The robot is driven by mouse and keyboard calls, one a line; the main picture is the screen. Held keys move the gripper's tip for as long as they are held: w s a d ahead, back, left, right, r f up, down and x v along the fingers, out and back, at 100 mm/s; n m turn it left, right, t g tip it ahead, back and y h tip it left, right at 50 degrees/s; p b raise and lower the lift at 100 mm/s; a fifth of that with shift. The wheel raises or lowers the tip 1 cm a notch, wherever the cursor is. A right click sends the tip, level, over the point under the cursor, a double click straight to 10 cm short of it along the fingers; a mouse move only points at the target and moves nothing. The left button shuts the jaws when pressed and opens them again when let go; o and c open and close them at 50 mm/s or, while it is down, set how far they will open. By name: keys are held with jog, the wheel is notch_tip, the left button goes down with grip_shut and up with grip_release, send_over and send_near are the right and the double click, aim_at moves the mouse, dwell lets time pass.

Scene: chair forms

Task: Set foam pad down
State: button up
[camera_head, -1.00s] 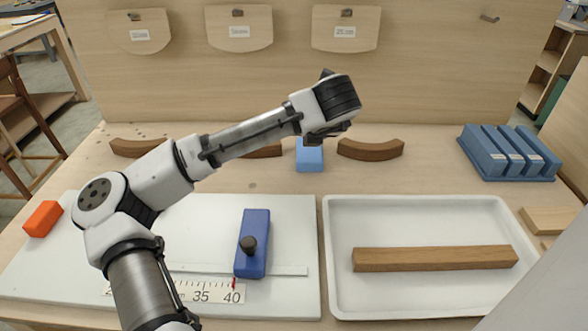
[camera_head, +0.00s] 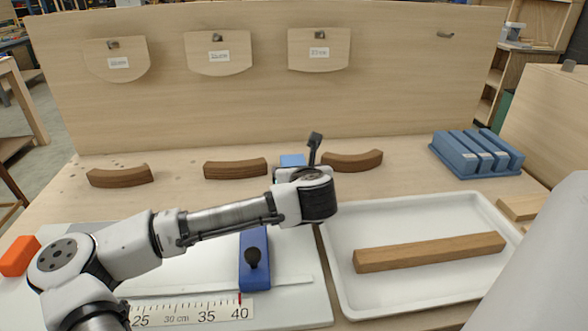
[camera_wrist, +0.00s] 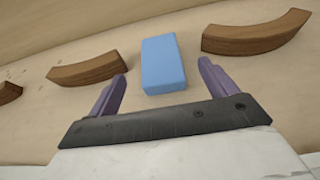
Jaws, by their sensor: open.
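The light blue foam pad (camera_wrist: 163,64) lies flat on the wooden bench between two curved wood pieces. In the wrist view it is just beyond and between my open fingertips, and neither finger touches it. In the head view only its top edge (camera_head: 292,160) shows behind my wrist. My gripper (camera_wrist: 163,84) is open and empty, with its two purple fingers spread on either side of the pad's near end. In the head view my gripper's fingers are hidden behind the wrist.
Curved wood pieces (camera_head: 235,168) lie along the back of the bench. A white tray (camera_head: 335,215) at right holds a wooden bar (camera_head: 430,252). A white measuring board (camera_head: 300,300) with a blue stop block (camera_head: 255,262) is in front. A blue rack (camera_head: 475,153) stands at back right.

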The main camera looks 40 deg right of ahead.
jog(key=shift+f+p+x, duration=0.1)
jog(key=shift+p+x, duration=0.2)
jog(key=shift+x, duration=1.35)
jog(key=shift+f+p+x, duration=0.15)
jog(key=shift+p+x, duration=0.15)
jog(key=shift+x, duration=1.35)
jog(key=shift+a, duration=0.1)
jog(key=c, duration=1.2)
jog(key=shift+o, duration=0.2)
jog(key=shift+r, duration=0.15)
notch_tip(320, 180, up, 18)
jog(key=shift+b, duration=0.35)
